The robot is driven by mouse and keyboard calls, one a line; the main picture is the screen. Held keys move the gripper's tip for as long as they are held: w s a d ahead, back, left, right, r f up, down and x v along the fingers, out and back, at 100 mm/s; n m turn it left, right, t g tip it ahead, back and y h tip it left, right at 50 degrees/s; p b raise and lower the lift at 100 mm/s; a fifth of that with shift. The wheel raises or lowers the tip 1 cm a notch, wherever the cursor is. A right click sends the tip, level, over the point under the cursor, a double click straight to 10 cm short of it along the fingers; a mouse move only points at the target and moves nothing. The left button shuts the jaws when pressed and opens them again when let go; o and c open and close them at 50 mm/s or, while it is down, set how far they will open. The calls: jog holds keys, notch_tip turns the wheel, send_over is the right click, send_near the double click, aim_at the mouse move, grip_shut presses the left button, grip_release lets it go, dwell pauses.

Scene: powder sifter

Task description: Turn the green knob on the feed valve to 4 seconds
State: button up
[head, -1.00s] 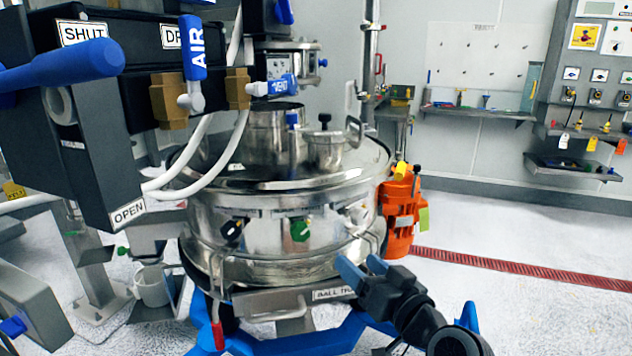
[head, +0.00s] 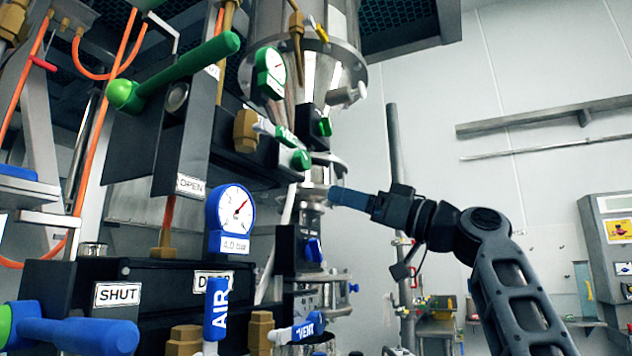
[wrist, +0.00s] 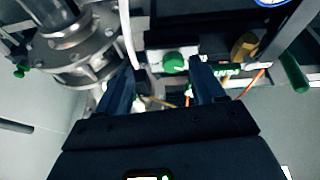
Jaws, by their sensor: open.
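A green knob (head: 323,127) sits on a dark block on the column under the steel hopper in the head view. A round green knob (head: 301,160) is just below it to the left, at the end of a dark bar. No seconds marks are readable on either, and I cannot tell which is the feed valve's. My gripper (head: 335,197) is open and empty, below and slightly right of both knobs, apart from them. In the wrist view a green knob (wrist: 175,63) shows between the finger tips (wrist: 160,74), beyond them.
A long green handle (head: 185,68) and a blue gauge reading 4.0 bar (head: 231,215) are at left. A blue knob (head: 314,250) is on a lower dark block. The steel hopper (head: 315,65) is above. The wall side at right is mostly clear.

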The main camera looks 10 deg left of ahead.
aim_at(307, 164)
jog(key=shift+n+g+y, duration=0.3)
jog(key=shift+n+g, duration=0.4)
jog(key=a+r, duration=0.2)
jog(key=a+r+p, duration=0.1)
jog(key=a+r, duration=0.1)
jog(key=w+a+r+p, duration=0.1)
jog(key=a+r, duration=0.2)
jog(key=shift+a, duration=0.1)
jog(key=c, duration=1.1)
jog(key=shift+o, duration=0.2)
